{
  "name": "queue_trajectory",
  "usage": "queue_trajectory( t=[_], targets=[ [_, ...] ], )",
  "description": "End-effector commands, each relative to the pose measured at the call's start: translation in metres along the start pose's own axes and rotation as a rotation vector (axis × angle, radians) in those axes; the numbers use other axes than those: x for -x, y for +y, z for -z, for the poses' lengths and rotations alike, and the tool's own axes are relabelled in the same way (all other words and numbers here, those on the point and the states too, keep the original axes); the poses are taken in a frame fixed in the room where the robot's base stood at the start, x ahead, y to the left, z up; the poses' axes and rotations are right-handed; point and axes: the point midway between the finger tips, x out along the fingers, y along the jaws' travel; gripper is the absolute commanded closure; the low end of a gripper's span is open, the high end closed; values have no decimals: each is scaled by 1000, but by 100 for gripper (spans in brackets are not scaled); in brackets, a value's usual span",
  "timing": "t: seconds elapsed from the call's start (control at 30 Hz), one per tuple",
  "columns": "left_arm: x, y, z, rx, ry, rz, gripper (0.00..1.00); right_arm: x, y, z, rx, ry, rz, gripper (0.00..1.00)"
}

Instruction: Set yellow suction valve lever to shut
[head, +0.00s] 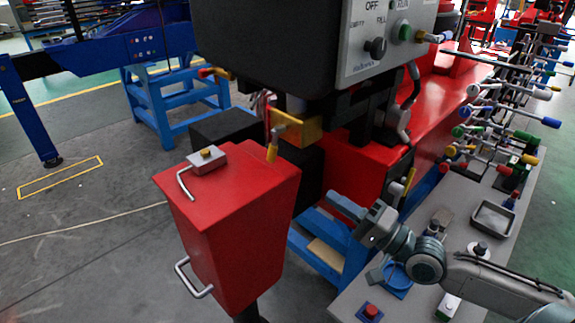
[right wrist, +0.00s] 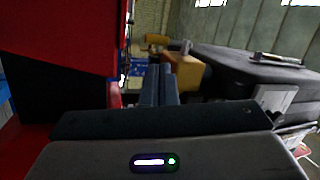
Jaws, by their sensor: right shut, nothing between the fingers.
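A yellow valve block (head: 300,128) sits under the dark control cabinet, behind the red tank. A short yellow lever (head: 272,152) hangs down at its left end, above the tank's back edge. The yellow block also shows in the right wrist view (right wrist: 185,72), beyond my fingertips, with a yellow handle end (right wrist: 156,39) above it. My right gripper (head: 333,197) is shut and empty, to the right of and below the block in the head view, apart from it. Its two fingers lie together in the wrist view (right wrist: 160,70). My left gripper is not in view.
The red tank (head: 228,190) stands at front centre, with a small grey box (head: 207,159) on top. The dark cabinet (head: 280,50) overhangs the valve. A grey bench (head: 515,215) and coloured levers (head: 508,118) are at right. Open floor lies at left.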

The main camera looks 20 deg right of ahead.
Motion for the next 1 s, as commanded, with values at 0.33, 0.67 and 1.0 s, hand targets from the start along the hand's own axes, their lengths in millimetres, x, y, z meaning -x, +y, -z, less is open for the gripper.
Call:
queue_trajectory(
  t=[0.33,0.67,1.0],
  targets=[
    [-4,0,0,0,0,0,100,3,2,14,-253,-7,-24,100],
    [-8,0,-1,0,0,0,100,-18,2,14,-251,-3,-18,100],
    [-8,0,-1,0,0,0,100,-48,2,13,-251,-6,-18,100]
  ],
)
